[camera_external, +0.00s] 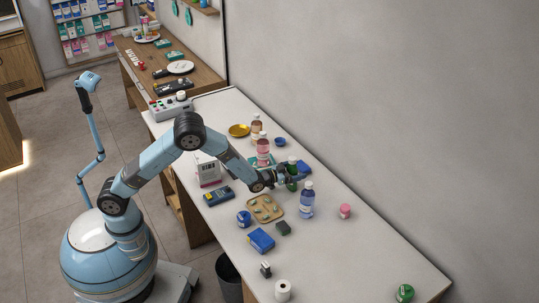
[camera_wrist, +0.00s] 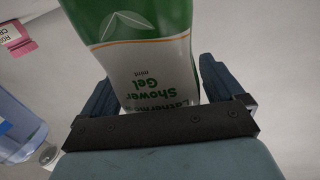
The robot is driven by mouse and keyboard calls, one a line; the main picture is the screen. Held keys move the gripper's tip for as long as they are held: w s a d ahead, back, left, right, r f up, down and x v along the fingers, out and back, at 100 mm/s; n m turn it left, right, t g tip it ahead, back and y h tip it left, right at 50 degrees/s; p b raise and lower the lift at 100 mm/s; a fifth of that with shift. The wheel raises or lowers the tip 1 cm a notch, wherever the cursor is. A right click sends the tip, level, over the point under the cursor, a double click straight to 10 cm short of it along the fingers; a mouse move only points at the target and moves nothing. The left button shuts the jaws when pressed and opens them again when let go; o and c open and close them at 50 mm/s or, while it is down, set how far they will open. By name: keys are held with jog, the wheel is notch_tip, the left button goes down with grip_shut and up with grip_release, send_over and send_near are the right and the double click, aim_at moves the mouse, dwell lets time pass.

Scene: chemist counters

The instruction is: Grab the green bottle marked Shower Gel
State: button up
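The green bottle marked Shower Gel (camera_wrist: 145,55) fills the middle of the wrist view. Its white label reads upside down there, and its top and bottom ends are not fully shown. My gripper (camera_wrist: 160,90) has one finger on each side of it, very close to its sides. I cannot tell whether the fingers press on it. In the external view the green bottle (camera_external: 292,184) is on the white counter, partly hidden by my gripper (camera_external: 292,174), which reaches it from the left.
A blue-and-clear bottle (camera_external: 307,203) stands close by on the right, and a pink bottle (camera_external: 263,152) behind on the left. A pink jar (camera_external: 345,211) is to the right. The counter's right part is mostly clear.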

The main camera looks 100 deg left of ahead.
jog(key=c, duration=1.1)
